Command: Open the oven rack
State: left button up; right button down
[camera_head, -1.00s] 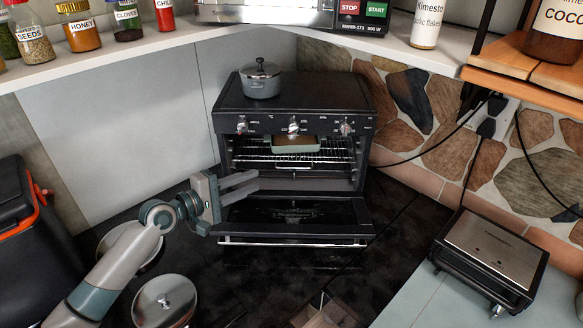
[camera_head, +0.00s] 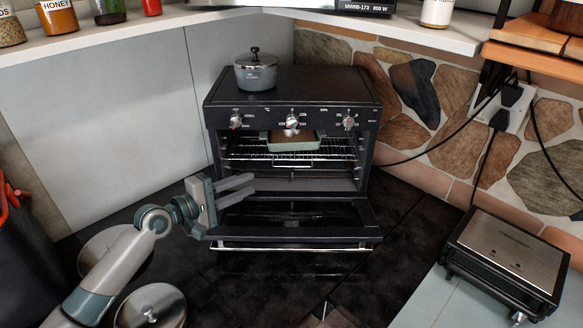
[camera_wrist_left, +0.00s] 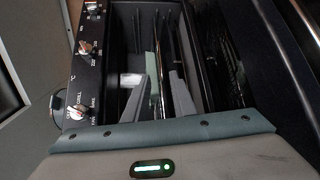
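The black oven (camera_head: 290,92) stands in the corner with its door (camera_head: 290,220) folded down. Inside, the wire oven rack (camera_head: 238,150) sits in the cavity with a pale green baking dish (camera_head: 292,146) on it. My left gripper (camera_head: 252,183) is in front of the oven's lower left side, above the open door and below the rack. Its two fingers point right, apart, with nothing between them. The left wrist view shows the fingers (camera_wrist_left: 158,82) at the oven opening, with the oven knobs (camera_wrist_left: 85,47) on the left. My right gripper is not in view.
A grey lidded pot (camera_head: 256,71) stands on the oven top. A sandwich grill (camera_head: 507,255) is at right. A shelf with jars (camera_head: 58,16) runs above. Round lids (camera_head: 150,306) lie below my left arm. Dark floor right of the door is clear.

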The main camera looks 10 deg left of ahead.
pick_arm(q)
jog(key=shift+p+x, duration=0.35)
jog(key=shift+x, duration=0.55)
jog(key=p+x, duration=0.3)
jog(key=x, duration=1.2)
jog(key=shift+w+d+f, duration=0.1)
jog(key=shift+w, duration=0.2)
grip_shut()
dwell(0.3)
